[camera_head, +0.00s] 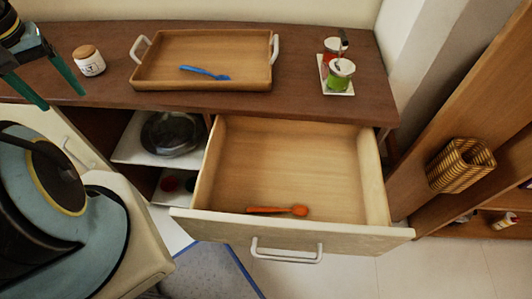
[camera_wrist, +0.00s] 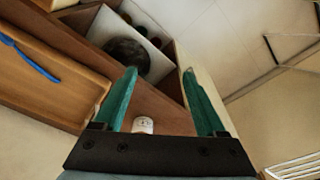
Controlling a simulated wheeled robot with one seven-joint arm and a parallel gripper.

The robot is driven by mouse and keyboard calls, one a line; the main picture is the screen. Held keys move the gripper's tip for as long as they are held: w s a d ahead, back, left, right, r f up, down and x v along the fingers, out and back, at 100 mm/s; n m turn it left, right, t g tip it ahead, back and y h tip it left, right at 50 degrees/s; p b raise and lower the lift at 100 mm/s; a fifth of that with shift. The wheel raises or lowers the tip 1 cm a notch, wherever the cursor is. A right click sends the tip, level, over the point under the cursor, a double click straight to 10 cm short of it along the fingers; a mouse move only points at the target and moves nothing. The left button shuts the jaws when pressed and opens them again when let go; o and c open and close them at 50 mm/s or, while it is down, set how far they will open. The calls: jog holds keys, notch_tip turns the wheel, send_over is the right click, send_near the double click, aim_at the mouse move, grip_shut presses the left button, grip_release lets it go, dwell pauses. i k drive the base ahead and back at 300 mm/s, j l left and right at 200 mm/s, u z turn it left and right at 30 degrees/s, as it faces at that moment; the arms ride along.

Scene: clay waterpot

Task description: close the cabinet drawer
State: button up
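The cabinet drawer (camera_head: 292,236) is pulled well out from under the dark wooden top in the head view. It has a pale front, a white bar handle (camera_head: 287,256) and a light wood inside. An orange spoon (camera_head: 277,210) lies in it near the front. My gripper (camera_head: 56,88) is at the upper left of the head view, over the left end of the cabinet top, far from the drawer. In the wrist view its two green fingers (camera_wrist: 163,90) are spread wide apart with nothing between the tips. The drawer is not clearly seen in the wrist view.
A wooden tray (camera_head: 175,87) with a blue utensil (camera_head: 205,72), a lidded jar (camera_head: 89,61) and two condiment jars (camera_head: 340,73) stand on the top. Left of the drawer, an open compartment holds a dark bowl (camera_head: 172,134). A wicker basket (camera_head: 461,166) is at right. Floor before the drawer is clear.

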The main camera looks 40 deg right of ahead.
aim_at(334, 171)
jog(key=k+l+u, duration=0.1)
jog(key=u, duration=0.85)
jog(key=k, duration=1.8)
jog(key=k+u, duration=0.35)
jog(key=k+j+u, duration=0.1)
jog(key=u, duration=0.3)
jog(key=k+j+u, duration=0.2)
jog(key=u, duration=0.15)
jog(key=k+u, duration=0.1)
jog(key=u, duration=0.15)
